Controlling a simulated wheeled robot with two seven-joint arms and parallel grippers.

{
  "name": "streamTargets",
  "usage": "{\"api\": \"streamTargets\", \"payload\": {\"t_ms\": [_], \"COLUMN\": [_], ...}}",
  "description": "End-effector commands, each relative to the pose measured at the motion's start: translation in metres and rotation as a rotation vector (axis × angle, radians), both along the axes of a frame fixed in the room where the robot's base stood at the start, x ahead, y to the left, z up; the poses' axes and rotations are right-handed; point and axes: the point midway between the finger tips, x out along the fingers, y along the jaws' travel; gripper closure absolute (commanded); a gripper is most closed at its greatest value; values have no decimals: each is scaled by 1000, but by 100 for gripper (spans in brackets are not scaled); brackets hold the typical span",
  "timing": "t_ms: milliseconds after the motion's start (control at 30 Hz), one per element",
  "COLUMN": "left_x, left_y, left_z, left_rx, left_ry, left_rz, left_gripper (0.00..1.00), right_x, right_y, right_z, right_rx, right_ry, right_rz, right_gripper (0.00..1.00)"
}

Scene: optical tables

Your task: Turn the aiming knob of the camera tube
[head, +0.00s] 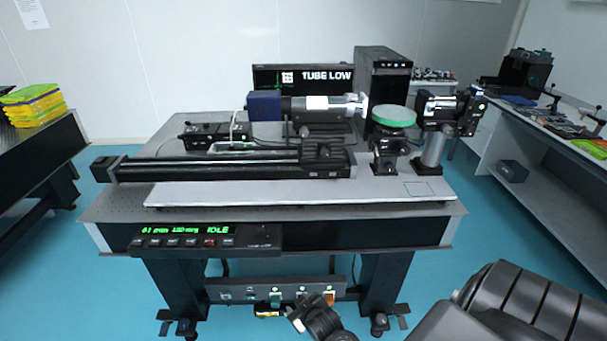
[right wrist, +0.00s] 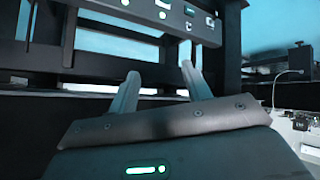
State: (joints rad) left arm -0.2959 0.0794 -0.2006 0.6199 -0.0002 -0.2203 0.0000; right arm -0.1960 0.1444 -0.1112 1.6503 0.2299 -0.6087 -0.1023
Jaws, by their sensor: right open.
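What looks like the camera tube (head: 318,103), a horizontal barrel with a blue rear block (head: 264,106) and a pale band, lies at the back of the optical table in the head view. Its aiming knob is too small to make out. A screen (head: 305,77) behind it reads "TUBE LOW". My right gripper (right wrist: 158,88) is open and empty in the right wrist view, its two pale fingers apart. It is low in front of the table's lower panel, well below and away from the tube. My left gripper is not in view.
The table (head: 110,205) carries a long black rail (head: 205,172), a green-topped mount (head: 394,116) and a post-mounted device (head: 436,115). A control panel (head: 205,240) reading "IDLE" hangs at the front. The lower panel (head: 240,291) has lit switches. Side benches stand left and right.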

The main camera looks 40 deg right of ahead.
Motion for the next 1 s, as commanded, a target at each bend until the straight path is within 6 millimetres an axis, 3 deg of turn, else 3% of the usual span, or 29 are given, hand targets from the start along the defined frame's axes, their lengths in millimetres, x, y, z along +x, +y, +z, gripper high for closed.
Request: {"api": "streamTargets", "payload": {"t_ms": [33, 100, 300, 467, 733, 1000], "left_x": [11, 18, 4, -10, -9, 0], "left_y": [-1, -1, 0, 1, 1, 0], "left_z": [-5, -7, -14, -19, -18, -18], "left_rx": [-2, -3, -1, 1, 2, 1], "left_ry": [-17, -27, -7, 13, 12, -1], "left_rz": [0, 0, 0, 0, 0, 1], "left_gripper": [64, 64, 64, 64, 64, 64], "right_x": [14, 28, 43, 43, 101, 125], "right_y": [-4, -7, -14, -18, -72, -123], "right_z": [29, 67, 153, 207, 288, 372], "right_rx": [0, 2, 14, 28, -99, -262], "right_ry": [-60, -127, -277, -370, -697, -995], "right_rz": [-11, -24, -51, -66, -180, -318], "right_gripper": [51, 51, 51, 51, 51, 51]}}
